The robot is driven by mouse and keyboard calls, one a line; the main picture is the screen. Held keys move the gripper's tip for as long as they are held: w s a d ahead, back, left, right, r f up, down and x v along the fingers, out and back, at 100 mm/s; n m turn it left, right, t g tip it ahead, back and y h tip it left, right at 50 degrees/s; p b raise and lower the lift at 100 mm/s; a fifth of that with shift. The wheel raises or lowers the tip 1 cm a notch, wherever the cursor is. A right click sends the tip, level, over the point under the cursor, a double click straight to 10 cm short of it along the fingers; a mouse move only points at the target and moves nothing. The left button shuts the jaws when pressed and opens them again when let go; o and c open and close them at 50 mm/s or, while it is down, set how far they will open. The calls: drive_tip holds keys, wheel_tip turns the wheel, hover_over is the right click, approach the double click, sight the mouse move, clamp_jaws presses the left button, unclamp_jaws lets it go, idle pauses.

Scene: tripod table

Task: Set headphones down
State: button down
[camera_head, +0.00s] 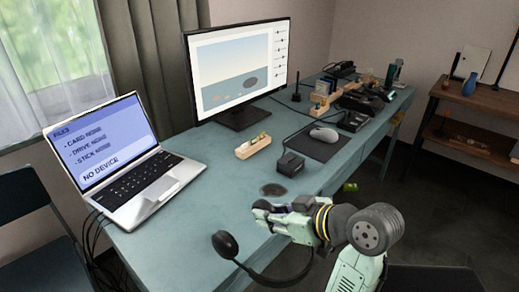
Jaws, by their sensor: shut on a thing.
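My gripper (268,210) is above the near edge of the teal table (195,218). It is shut on the black headphones (226,244). One round ear cup shows to the left of my gripper, and the thin band curves down below it and back up toward my wrist. The other ear cup is hidden or cannot be told apart from my gripper. The headphones hang at the table's front edge; I cannot tell whether they touch it.
An open laptop (135,185) stands at the left and a monitor (238,70) behind. A small black box (290,164), a wooden block (253,147) and a mouse (324,134) on a dark mat (320,147) sit nearby. A dark round patch (273,190) lies beyond my gripper. The tabletop between laptop and gripper is clear.

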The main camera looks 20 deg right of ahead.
drive_tip(key=p, duration=0.3)
hover_over(216, 217)
drive_tip(key=shift+d+f, duration=0.1)
drive_tip(key=shift+f, duration=0.55)
drive_tip(key=shift+w+f, duration=0.1)
drive_tip(key=shift+f+p, duration=0.35)
drive_tip(key=shift+f, duration=1.4)
drive_tip(key=shift+f, duration=0.15)
drive_tip(key=c, duration=1.3)
unclamp_jaws()
drive_tip(key=b+v, duration=0.2)
drive_tip(key=v, duration=1)
